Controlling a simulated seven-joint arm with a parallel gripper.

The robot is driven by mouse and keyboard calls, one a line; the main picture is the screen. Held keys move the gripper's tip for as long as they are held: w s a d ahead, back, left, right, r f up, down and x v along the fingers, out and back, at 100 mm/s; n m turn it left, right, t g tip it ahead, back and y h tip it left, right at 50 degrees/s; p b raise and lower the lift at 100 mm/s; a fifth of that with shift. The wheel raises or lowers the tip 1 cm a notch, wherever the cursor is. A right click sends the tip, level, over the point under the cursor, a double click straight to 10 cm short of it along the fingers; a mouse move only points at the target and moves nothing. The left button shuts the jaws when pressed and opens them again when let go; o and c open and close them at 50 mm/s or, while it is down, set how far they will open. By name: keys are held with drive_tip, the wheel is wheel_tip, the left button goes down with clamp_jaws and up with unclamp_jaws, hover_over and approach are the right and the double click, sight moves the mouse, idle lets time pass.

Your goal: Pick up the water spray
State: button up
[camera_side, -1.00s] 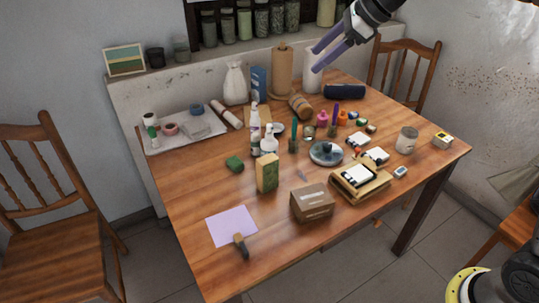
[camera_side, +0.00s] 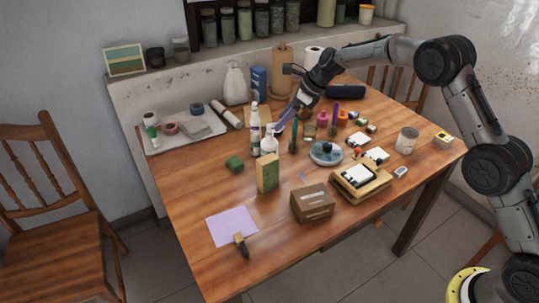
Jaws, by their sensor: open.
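Two white bottles stand upright side by side left of the table's middle: a taller, slim one with a label (camera_side: 255,127) and a shorter one (camera_side: 269,145) just in front and to its right. Which of them is the water spray is too small to tell. My gripper (camera_side: 279,127) is open, with its purple fingers pointing down and left close to the top of the shorter bottle. I cannot tell whether the fingers touch it or reach around it. The gripper partly hides what stands behind it.
A cardboard box (camera_side: 312,203) and a round blue dish (camera_side: 326,153) are to the right.

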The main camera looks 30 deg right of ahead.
sight(269, 131)
drive_tip(key=shift+w+a+r+x, duration=0.1)
drive_tip(key=shift+x, duration=1.05)
drive_tip(key=shift+w+a+r+x, duration=0.1)
drive_tip(key=shift+x, duration=1.05)
drive_tip(key=shift+w+a+r+x, duration=0.1)
drive_tip(key=shift+x, duration=1)
drive_tip(key=shift+d+f, duration=0.1)
clamp_jaws()
